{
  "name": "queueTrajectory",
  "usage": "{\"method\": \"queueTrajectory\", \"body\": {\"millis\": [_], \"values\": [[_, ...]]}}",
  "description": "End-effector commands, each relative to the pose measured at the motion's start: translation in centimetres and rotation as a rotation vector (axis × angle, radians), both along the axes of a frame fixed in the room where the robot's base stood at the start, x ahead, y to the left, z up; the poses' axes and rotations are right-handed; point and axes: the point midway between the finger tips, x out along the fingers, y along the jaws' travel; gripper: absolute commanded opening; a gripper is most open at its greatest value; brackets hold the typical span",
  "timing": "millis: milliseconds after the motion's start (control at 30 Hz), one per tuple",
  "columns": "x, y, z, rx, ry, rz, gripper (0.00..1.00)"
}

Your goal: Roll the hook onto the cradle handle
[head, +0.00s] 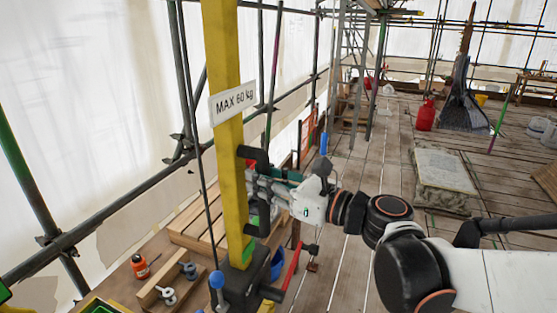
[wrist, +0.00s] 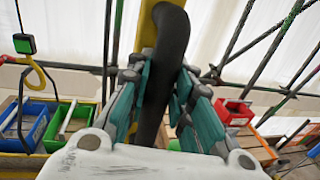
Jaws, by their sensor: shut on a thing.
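A black bar handle (head: 257,226) is mounted on a yellow post (head: 230,165) with a "MAX 60 kg" label (head: 233,98). My gripper (head: 262,178) is closed around the handle's upright part from the right. In the wrist view the dark handle (wrist: 168,75) stands between the teal finger pads (wrist: 157,105). A yellow hook (wrist: 42,72) hangs at the left of the wrist view, apart from my gripper, near a black block with a green face (wrist: 24,44). I cannot pick out the hook or a cradle handle in the head view.
A wooden bench (head: 120,280) at lower left holds an orange bottle (head: 140,266) and metal fittings. Blue (wrist: 32,125) and green (wrist: 72,122) bins stand left in the wrist view, a red bin (wrist: 235,112) right. Scaffold poles (head: 110,215) run along the left.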

Motion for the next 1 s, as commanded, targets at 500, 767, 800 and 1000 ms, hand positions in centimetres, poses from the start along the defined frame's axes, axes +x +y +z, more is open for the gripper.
{"method": "queueTrajectory", "body": {"millis": [500,767,800,1000], "values": [[-0.59,0.11,-0.06,-0.002,-0.001,-0.006,0.28],[-0.58,0.15,0.00,-0.001,-0.001,-0.005,0.41],[-0.57,0.16,0.00,-0.001,-0.001,-0.005,0.41],[-0.95,-0.55,0.02,-0.001,-0.001,-0.006,0.41]]}}
